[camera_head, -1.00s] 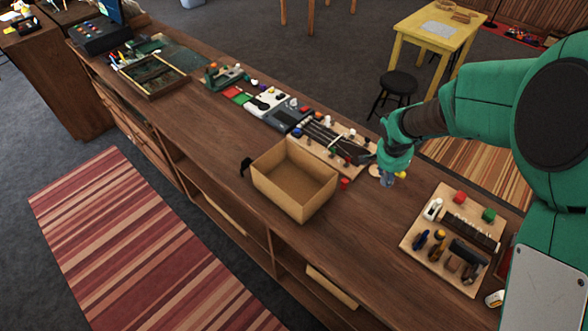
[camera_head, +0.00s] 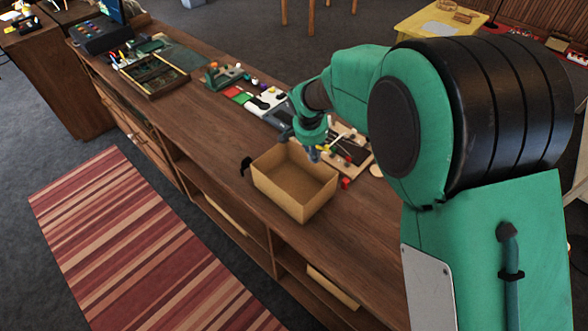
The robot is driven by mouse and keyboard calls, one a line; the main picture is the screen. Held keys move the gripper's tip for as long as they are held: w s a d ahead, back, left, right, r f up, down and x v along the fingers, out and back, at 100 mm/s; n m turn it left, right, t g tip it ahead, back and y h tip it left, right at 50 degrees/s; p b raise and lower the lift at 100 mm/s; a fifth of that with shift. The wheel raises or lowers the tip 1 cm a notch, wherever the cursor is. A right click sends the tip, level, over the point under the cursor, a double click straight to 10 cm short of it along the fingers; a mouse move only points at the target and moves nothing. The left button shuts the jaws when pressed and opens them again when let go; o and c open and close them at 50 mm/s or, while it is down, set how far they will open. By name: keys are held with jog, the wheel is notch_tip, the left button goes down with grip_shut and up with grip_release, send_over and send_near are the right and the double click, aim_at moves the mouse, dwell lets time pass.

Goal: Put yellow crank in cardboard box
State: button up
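The open cardboard box (camera_head: 293,199) stands upright on the wooden counter, and the part of its inside that shows looks empty. My gripper (camera_head: 313,154) points down at the box's back right rim, small and partly covered by my green wrist. I cannot tell whether its fingers are open or shut, or whether they hold anything. I cannot make out the yellow crank now. My arm covers the counter to the right of the box, where a small yellow item showed earlier.
A wooden board with tools (camera_head: 351,152) lies behind the box. A small red block (camera_head: 345,183) sits by the box's right corner. A black item (camera_head: 246,166) is at its left. The counter (camera_head: 205,137) left of the box has clear room.

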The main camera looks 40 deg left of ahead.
jog(key=s+a+n, duration=0.1)
jog(key=s+a, duration=0.6)
jog(key=a, duration=0.2)
send_over(287, 181)
jog(key=s, duration=0.1)
notch_tip(287, 181, down, 5)
jog(key=shift+s+d, duration=0.15)
jog(key=shift+f, duration=3.1)
jog(key=shift+f, duration=0.15)
jog(key=shift+f, duration=1.7)
jog(key=shift+f, duration=0.2)
